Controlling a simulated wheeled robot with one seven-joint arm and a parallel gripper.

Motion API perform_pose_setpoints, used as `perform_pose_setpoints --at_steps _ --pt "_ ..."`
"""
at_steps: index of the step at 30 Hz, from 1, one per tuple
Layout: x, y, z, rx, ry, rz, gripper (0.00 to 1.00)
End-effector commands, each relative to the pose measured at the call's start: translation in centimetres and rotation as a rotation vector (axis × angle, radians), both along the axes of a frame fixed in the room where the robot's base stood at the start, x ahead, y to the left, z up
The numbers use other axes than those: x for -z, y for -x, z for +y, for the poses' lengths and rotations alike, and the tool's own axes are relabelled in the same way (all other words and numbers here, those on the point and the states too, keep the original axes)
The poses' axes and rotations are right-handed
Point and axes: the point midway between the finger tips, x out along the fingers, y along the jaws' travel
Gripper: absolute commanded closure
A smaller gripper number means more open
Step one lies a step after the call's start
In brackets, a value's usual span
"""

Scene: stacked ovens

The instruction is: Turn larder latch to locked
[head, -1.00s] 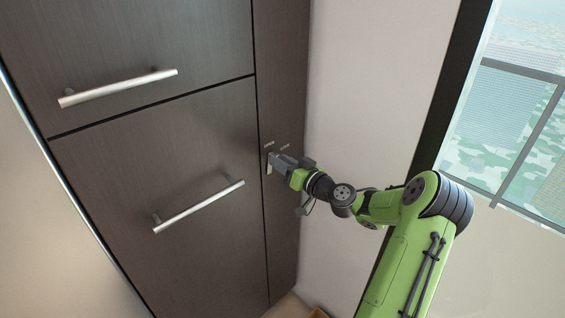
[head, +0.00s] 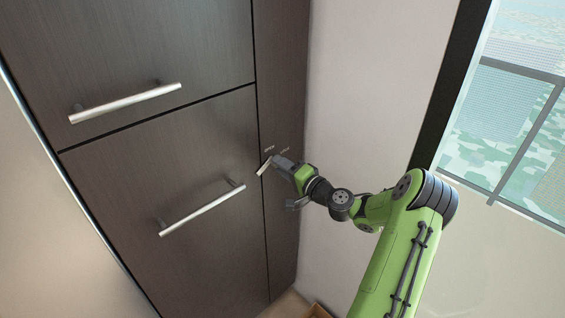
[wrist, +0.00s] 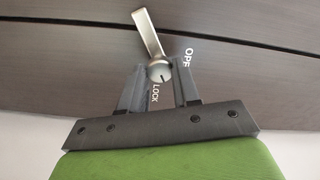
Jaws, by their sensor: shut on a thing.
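The larder latch is a pale metal lever (head: 264,166) on the narrow dark panel right of the doors. In the head view it leans, upper end to the right, under two small labels. The wrist view shows its flat lever (wrist: 149,34) and round hub (wrist: 159,70), with the word LOCK between my fingers and OPEN, partly cut off, to the right. My gripper (wrist: 160,80) is shut on the latch at its hub end, one finger on each side. In the head view my gripper (head: 274,161) reaches it from the right and partly hides it.
Dark doors with bar handles, an upper one (head: 125,103) and a lower one (head: 202,210), stand left of the latch. A pale wall (head: 350,100) lies right of the panel, then a dark-framed window (head: 510,120). A brown object shows at the bottom edge.

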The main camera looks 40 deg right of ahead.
Motion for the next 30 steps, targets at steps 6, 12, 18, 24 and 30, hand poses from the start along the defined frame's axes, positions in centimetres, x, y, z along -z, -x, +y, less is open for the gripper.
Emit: perform_pose_setpoints --at_steps 6,12,18,24,30 --pt "-0.15 0.02 -0.07 0.002 -0.194 0.03 0.99" --pt "-0.09 0.03 -0.07 0.002 -0.339 0.05 0.99" --pt "0.0 0.03 -0.06 0.002 -0.437 0.064 0.99" --pt "0.09 0.03 -0.06 0.002 -0.49 0.071 0.99" --pt "0.14 0.03 -0.06 0.002 -0.507 0.074 0.99"
